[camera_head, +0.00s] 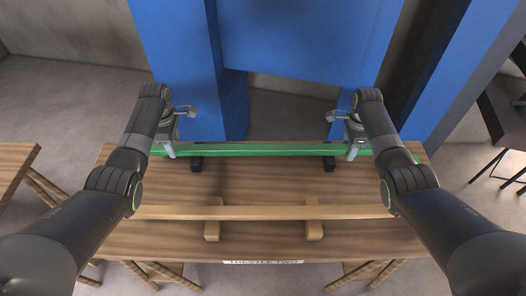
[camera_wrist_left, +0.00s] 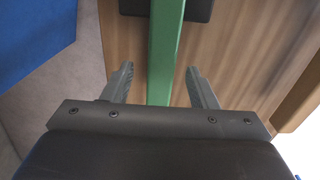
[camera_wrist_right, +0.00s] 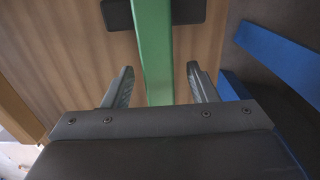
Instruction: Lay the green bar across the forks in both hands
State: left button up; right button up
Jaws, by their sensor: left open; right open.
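The long green bar (camera_head: 262,150) lies left to right along the far side of the wooden table, resting on two black blocks (camera_head: 197,163) (camera_head: 329,163). My left gripper (camera_head: 168,149) is open at the bar's left part; in the left wrist view the bar (camera_wrist_left: 165,50) runs between its spread fingers (camera_wrist_left: 160,72). My right gripper (camera_head: 353,150) is open at the bar's right part; in the right wrist view the bar (camera_wrist_right: 154,50) passes between its fingers (camera_wrist_right: 160,72). Both grippers look level with each other. I cannot make out the forks for certain.
A label reading "TRESTLE TWO" (camera_head: 263,262) is on the front edge. A large blue structure (camera_head: 300,40) stands just behind. Another table (camera_head: 14,165) is at left.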

aim_at(175, 146)
pick_arm(q)
jog(key=shift+f, duration=2.2)
pick_arm(e)
jog(key=shift+f, duration=2.2)
pick_arm(q)
grip_shut()
pick_arm(e)
grip_shut()
pick_arm(q)
jog(key=shift+w+r, duration=0.15)
jog(key=shift+r, duration=0.05)
pick_arm(e)
jog(key=shift+w+r, duration=0.1)
jog(key=shift+r, duration=0.1)
